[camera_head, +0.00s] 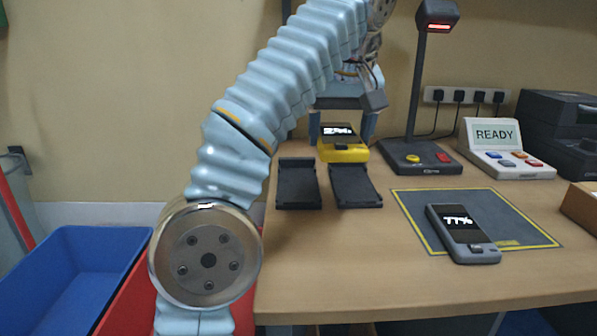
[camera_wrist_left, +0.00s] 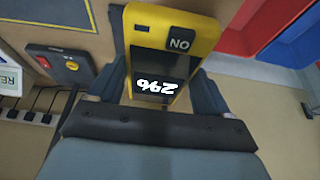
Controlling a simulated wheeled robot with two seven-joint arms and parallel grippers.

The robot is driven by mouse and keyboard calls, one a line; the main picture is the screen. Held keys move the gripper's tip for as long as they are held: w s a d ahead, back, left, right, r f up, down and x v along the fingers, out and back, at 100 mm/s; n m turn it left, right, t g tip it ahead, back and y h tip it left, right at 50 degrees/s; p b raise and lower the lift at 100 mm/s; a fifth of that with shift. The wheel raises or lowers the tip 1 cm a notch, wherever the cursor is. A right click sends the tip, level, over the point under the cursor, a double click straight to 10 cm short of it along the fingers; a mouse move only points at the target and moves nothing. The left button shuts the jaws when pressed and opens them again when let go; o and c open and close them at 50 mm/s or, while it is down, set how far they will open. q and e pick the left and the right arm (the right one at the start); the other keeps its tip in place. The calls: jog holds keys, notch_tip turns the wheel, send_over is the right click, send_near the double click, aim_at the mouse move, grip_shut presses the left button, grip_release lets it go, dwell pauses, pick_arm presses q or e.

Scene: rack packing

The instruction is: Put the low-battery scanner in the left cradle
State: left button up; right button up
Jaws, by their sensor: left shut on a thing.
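A yellow scanner (camera_head: 342,153) has a lit screen that seems to read 2%. My left gripper (camera_head: 342,128) is shut on it, one finger on each side. The wrist view also shows the yellow scanner (camera_wrist_left: 200,35) between the fingers, with its screen upside down. Two dark cradles stand side by side on the table: the left cradle (camera_head: 299,186) and the right cradle (camera_head: 355,187). Both look empty. The scanner appears just behind them, nearer the right one; its height is hard to tell. A grey scanner (camera_head: 463,232) reading 77% lies on the mat. My right gripper is out of view.
The dark mat (camera_head: 420,215) has a yellow border. A scanner stand (camera_head: 418,158) rises close right of the held scanner. A READY button panel (camera_head: 505,158) and dark machine (camera_head: 560,130) are farther right. Blue (camera_head: 70,270) and red bins stand left of the table. The front table is clear.

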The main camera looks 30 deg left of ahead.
pick_arm(q)
jog(key=w+a+f, duration=0.3)
jog(key=a+f, duration=0.1)
jog(key=a, duration=0.3)
send_near(298, 183)
jog(key=shift+w+a+f, duration=0.1)
jog(key=shift+w+f, duration=0.45)
jog(key=shift+w, duration=0.1)
jog(key=shift+w+a+f, duration=0.1)
jog(key=shift+a+f, duration=0.05)
jog(key=shift+f, duration=0.05)
jog(key=b+x, duration=0.2)
jog(key=x, duration=0.1)
jog(key=shift+s+a+f, duration=0.1)
jog(key=shift+s+f, duration=0.2)
jog(key=shift+f, duration=0.1)
jog(key=shift+c, duration=0.6)
jog(key=shift+f, duration=0.35)
grip_shut()
jog(key=o, duration=1.4)
grip_release()
